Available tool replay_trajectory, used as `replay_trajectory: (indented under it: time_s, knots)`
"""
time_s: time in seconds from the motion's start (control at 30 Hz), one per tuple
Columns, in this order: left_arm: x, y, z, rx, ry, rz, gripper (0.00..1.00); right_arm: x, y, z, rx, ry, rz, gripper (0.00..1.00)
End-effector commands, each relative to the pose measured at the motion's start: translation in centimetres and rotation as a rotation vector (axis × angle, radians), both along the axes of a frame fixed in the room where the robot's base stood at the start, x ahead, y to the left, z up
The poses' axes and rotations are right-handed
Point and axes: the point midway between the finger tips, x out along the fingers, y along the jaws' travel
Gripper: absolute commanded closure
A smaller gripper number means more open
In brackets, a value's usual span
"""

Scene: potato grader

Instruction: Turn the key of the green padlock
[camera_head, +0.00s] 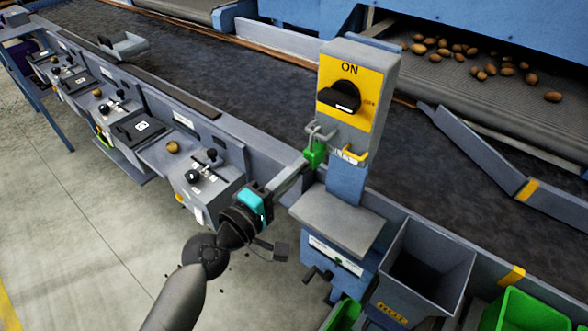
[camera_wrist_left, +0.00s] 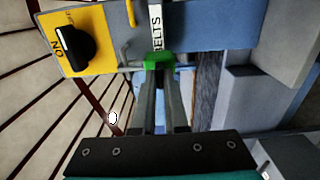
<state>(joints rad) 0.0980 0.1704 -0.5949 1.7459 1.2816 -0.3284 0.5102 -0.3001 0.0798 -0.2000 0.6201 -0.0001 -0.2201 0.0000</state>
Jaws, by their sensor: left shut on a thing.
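The green padlock (camera_head: 315,153) hangs from a grey hasp under the yellow ON switch plate (camera_head: 350,92) on a grey box. It also shows in the left wrist view (camera_wrist_left: 158,60), straight ahead of the fingers. My left gripper (camera_head: 303,163) reaches up from the lower left, its fingertips right at the padlock's near face. In the left wrist view the fingers (camera_wrist_left: 160,76) are closed on a small dark thing at the padlock, which appears to be the key. The fingers hide most of it. My right gripper is not in view.
The black switch knob (camera_head: 341,96) sits just above the padlock, and an empty yellow hasp (camera_head: 354,154) is beside it. A grey shelf (camera_head: 337,222) is below. A grey bin (camera_head: 451,256) stands at lower right. Control boxes (camera_head: 205,188) line the belt at left.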

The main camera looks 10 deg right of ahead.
Motion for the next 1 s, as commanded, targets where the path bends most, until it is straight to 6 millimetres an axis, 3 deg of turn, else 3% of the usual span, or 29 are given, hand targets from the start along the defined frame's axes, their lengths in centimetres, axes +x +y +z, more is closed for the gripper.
replay_trajectory:
  time_s: [0.5,0.53,0.77,1.0]
  knots:
    - [0.01,-0.02,0.06,-0.012,0.012,0.000,1.00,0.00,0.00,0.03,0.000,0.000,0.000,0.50]
    - [0.01,-0.02,0.07,-0.012,0.012,0.000,0.86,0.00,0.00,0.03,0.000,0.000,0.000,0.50]
    - [0.01,-0.01,0.05,-0.011,0.012,0.000,0.60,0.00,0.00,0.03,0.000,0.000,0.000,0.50]
    - [-0.01,0.01,0.02,-0.011,0.012,0.000,0.59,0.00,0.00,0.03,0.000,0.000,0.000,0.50]
